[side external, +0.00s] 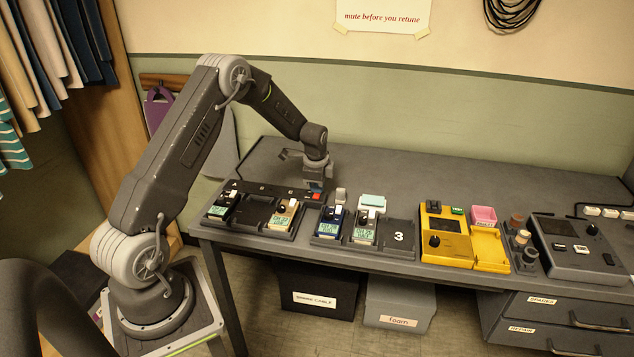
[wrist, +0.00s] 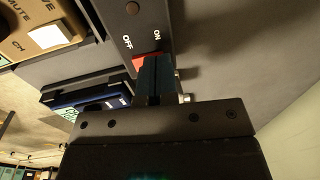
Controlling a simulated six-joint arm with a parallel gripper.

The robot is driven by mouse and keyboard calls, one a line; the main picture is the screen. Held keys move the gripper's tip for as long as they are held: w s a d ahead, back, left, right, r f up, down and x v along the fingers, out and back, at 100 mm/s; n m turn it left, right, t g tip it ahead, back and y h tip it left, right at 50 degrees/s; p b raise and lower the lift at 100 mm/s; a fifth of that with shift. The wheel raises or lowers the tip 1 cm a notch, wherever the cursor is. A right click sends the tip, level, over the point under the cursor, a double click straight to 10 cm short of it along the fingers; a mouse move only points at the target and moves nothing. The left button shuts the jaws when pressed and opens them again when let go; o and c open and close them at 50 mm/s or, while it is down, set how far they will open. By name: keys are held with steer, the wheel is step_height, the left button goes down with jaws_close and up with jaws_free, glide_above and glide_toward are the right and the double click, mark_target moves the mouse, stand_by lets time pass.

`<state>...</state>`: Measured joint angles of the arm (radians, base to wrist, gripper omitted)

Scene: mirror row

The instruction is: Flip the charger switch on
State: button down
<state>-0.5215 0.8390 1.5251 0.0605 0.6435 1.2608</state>
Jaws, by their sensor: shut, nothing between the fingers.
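The charger is a long dark strip (side external: 262,190) at the back of the left row, with lettered slots. Its red switch (side external: 316,195) is at the strip's right end. In the wrist view the red switch (wrist: 147,60) shows between the printed OFF and ON labels, partly hidden behind my fingers. My gripper (side external: 317,187) points down at the switch end of the strip; its blue fingers (wrist: 155,72) are shut together and empty, over or against the switch. I cannot tell whether they touch it or which side is pressed down.
Dark trays hold handheld units: black (side external: 222,207), tan (side external: 284,214) and blue (side external: 329,226). A yellow device (side external: 446,238) is farther right. The back of the table is clear.

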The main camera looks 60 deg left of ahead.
steer(key=shift+f, duration=0.3)
steer(key=shift+s+d+r, duration=0.25)
steer(key=shift+s+d, duration=0.3)
stand_by(0.4)
step_height(320, 180, up, 14)
steer(key=s+d, duration=0.1)
steer(key=shift+s+d, duration=0.15)
steer(key=shift+d, duration=0.05)
steer(key=shift+a, duration=0.1)
stand_by(0.3)
